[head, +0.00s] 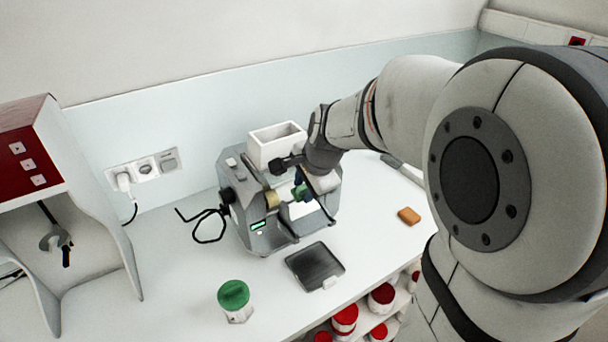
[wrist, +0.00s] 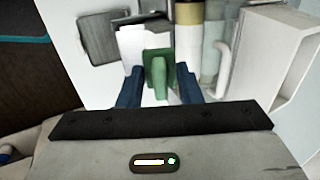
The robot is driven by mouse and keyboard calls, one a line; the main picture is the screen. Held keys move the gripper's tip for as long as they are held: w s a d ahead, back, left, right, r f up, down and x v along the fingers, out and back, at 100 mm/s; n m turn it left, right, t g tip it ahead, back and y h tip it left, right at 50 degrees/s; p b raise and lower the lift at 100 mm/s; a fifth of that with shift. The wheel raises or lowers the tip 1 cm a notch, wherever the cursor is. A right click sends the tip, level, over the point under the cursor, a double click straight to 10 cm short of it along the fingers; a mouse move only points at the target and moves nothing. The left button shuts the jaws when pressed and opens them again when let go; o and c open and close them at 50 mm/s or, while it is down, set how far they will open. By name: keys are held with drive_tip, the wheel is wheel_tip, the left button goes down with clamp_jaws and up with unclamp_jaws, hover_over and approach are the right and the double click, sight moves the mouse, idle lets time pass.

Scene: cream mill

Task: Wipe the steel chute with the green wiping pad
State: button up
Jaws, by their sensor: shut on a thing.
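My gripper (head: 302,188) is at the front of the grey mill, shut on the green wiping pad (head: 301,194). In the wrist view the green pad (wrist: 156,72) stands between the two blue fingers of my gripper (wrist: 158,88). The bright steel chute (head: 300,211) slopes at the mill's front, below the rollers. In the wrist view the chute (wrist: 131,42) shows beyond and beside the pad, which covers part of it. The pad is over or against the chute; I cannot tell whether they touch.
The mill (head: 262,238) has a white hopper (head: 277,150) and a black crank at its left. A dark tray (head: 315,267) lies before it. A green-lidded jar (head: 234,297) stands front left, an orange block (head: 408,215) right. A red-fronted cabinet (head: 25,150) is far left.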

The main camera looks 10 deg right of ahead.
drive_tip(key=b, duration=0.5)
hover_over(303, 225)
drive_tip(key=w, duration=0.2)
drive_tip(key=f, duration=0.8)
drive_tip(key=shift+w+a, duration=0.1)
drive_tip(key=shift+a, duration=0.25)
drive_tip(key=s, duration=0.1)
drive_tip(key=s+b, duration=0.1)
drive_tip(key=s+d, duration=0.1)
drive_tip(key=shift+f+b, duration=0.35)
drive_tip(key=shift+s+d+f+b, duration=0.25)
drive_tip(key=shift+s+b, duration=0.05)
drive_tip(key=shift+s, duration=0.35)
drive_tip(key=shift+w+a+f+b, duration=0.1)
drive_tip(key=shift+w+f+b, duration=0.15)
drive_tip(key=shift+f, duration=0.2)
drive_tip(key=shift+r, duration=0.1)
